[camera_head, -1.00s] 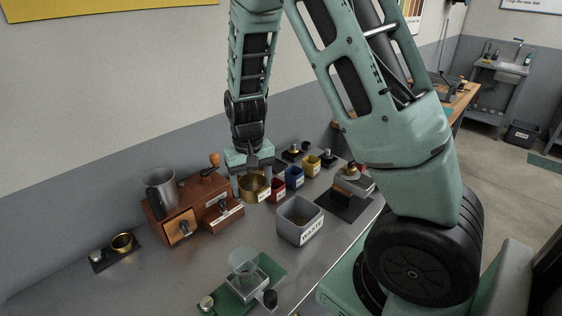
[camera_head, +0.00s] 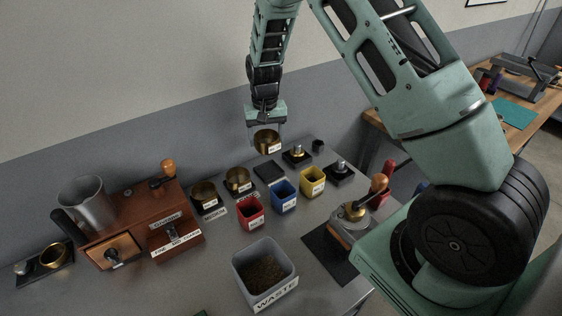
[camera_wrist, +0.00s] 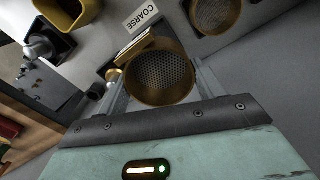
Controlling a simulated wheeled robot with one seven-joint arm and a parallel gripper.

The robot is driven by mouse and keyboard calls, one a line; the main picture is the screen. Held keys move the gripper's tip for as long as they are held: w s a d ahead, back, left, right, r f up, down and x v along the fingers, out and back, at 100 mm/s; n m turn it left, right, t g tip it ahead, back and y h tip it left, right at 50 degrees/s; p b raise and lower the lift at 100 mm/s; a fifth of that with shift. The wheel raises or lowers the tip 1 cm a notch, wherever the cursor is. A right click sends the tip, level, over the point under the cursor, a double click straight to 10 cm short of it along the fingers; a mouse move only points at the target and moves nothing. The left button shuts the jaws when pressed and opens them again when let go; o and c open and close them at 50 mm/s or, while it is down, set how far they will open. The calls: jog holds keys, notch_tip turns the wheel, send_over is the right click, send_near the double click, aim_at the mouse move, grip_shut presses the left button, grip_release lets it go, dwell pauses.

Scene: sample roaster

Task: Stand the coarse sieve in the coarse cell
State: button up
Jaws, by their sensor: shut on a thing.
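My gripper (camera_head: 266,135) is shut on a brass sieve (camera_head: 267,145) with a pale tag on its front. It holds the sieve upright above the back of the bench. In the wrist view the sieve (camera_wrist: 162,78) shows a perforated floor with round holes, between the fingers. A flat black cell (camera_head: 270,171) stands empty below the held sieve, right of the other sieves. A card reading COARSE (camera_wrist: 142,17) lies on the bench beside the held sieve in the wrist view. The sieve hides much of what is under it.
Two brass sieves (camera_head: 204,194) (camera_head: 238,180) stand left of the empty cell. Red (camera_head: 250,212), blue (camera_head: 284,195) and yellow (camera_head: 312,181) cups stand in front. Black-based metal pieces (camera_head: 297,155) (camera_head: 340,172) stand right. A waste bin (camera_head: 264,275) is at the front.

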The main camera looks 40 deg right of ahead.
jog(key=shift+w+d+f, duration=0.2)
jog(key=shift+f, duration=0.1)
notch_tip(320, 180, down, 10)
jog(key=p, duration=0.2)
jog(key=shift+r+p, duration=0.2)
jog(key=shift+p, duration=0.2)
jog(key=shift+f, duration=0.15)
jog(key=o, duration=1.1)
